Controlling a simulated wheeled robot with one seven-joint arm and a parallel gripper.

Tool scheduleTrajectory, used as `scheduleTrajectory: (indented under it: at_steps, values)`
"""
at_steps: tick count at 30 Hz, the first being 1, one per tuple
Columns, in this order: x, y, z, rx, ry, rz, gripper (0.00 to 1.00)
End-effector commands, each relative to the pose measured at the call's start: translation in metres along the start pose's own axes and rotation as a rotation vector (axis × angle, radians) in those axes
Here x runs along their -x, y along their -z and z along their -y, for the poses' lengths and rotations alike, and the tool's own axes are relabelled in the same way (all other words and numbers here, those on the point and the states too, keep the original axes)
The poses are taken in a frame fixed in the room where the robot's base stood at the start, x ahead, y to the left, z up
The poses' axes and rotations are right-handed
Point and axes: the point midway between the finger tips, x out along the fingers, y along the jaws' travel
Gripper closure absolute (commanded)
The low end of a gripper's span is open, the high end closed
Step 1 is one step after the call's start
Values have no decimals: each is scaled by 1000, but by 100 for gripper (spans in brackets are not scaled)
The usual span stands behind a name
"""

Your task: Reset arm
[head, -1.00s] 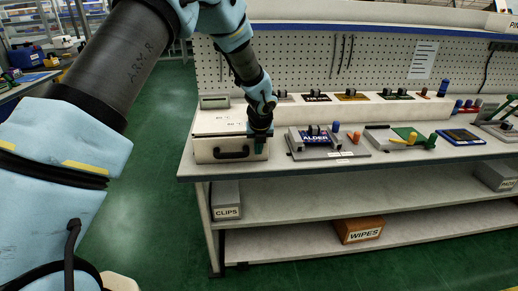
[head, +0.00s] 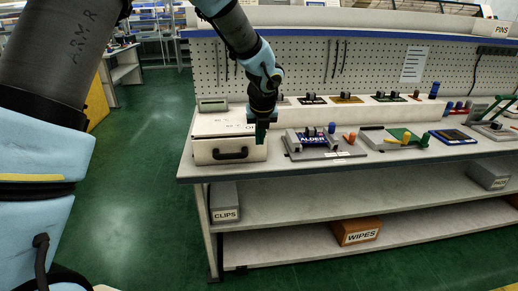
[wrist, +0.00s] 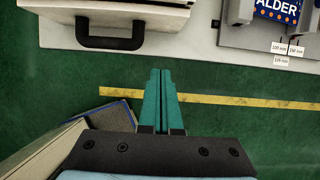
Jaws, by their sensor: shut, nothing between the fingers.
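My gripper (head: 262,133) hangs in front of the bench at its left end, pointing down, by the right side of a white case with a black handle (head: 230,154). In the wrist view its two teal fingers (wrist: 163,100) are together with nothing between them. The case handle (wrist: 110,43) shows at the upper left of the wrist view, apart from the fingers. Below the fingers are the green floor and a yellow line (wrist: 250,102).
The ALDER fixture (head: 312,142) sits right of the case on the bench top (head: 350,164). More fixtures and coloured tools line the bench to the right. A CLIPS box (head: 225,201) and a WIPES box (head: 356,231) stand on lower shelves. Open floor (head: 140,190) lies left.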

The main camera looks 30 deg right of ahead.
Motion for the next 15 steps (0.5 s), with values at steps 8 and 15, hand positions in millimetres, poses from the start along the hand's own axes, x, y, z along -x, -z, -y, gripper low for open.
scheduleTrajectory:
  at_steps: [8, 15]
  values:
    - [10, 1, 0, -1, 0, -2, 100]
    - [16, 2, -62, 333, -41, -27, 100]
